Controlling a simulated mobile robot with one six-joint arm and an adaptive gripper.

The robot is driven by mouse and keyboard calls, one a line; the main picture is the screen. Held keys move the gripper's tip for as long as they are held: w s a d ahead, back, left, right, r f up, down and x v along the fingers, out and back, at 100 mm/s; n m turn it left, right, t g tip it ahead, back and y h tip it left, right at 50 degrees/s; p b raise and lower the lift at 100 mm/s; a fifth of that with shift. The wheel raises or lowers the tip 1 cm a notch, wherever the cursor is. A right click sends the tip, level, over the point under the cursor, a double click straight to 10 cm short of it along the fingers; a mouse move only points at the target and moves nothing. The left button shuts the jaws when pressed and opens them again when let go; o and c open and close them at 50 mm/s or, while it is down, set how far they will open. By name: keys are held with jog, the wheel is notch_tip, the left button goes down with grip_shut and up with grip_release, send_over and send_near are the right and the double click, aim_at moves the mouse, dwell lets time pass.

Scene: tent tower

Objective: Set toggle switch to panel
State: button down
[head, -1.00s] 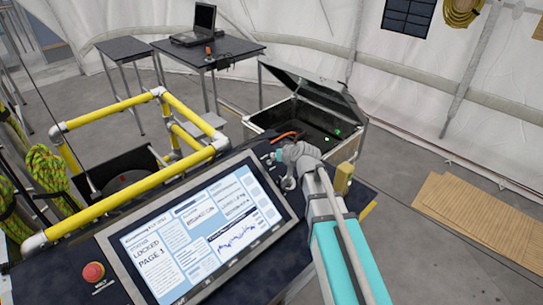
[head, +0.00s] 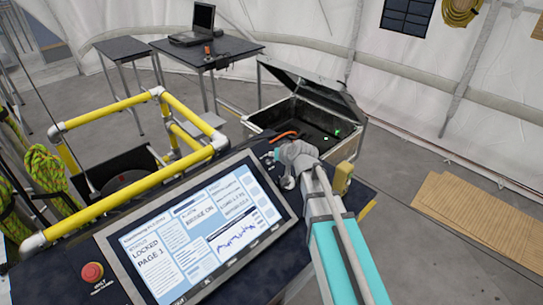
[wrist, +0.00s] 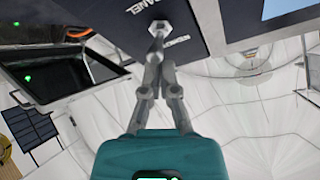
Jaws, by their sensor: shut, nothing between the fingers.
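The toggle switch (wrist: 158,28) shows in the wrist view as a metal lever at a hex nut on the dark console face. White lettering reading PANEL (wrist: 122,6) is beside it, and a second label is partly hidden behind the fingers. My gripper (wrist: 158,58) is shut and empty, its fingertips together right at the lever. I cannot tell whether they touch it.
The console screen (head: 200,232) reads LOCKED, PAGE 1. A red button (head: 92,271) is at its left. A yellow block (head: 342,178) is right of my gripper. An open case (head: 345,148) with a green light stands behind. Yellow railing (head: 120,207) borders the left side.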

jog(key=shift+w+a, duration=0.25)
dwell(0.3)
jog(key=shift+w, duration=0.1)
jog(key=shift+w+r+p, duration=0.55)
jog(key=shift+r+p, duration=0.1)
jog(key=shift+p, duration=0.05)
jog(key=shift+w+a+r+p, duration=0.1)
jog(key=shift+w+r+p, duration=0.7)
jog(key=shift+r+p, duration=0.15)
jog(key=s+d+r+p, duration=0.3)
jog(key=s+d, duration=0.2)
jog(key=s, duration=0.2)
jog(key=shift+s+r, duration=0.2)
jog(key=shift+s, duration=0.05)
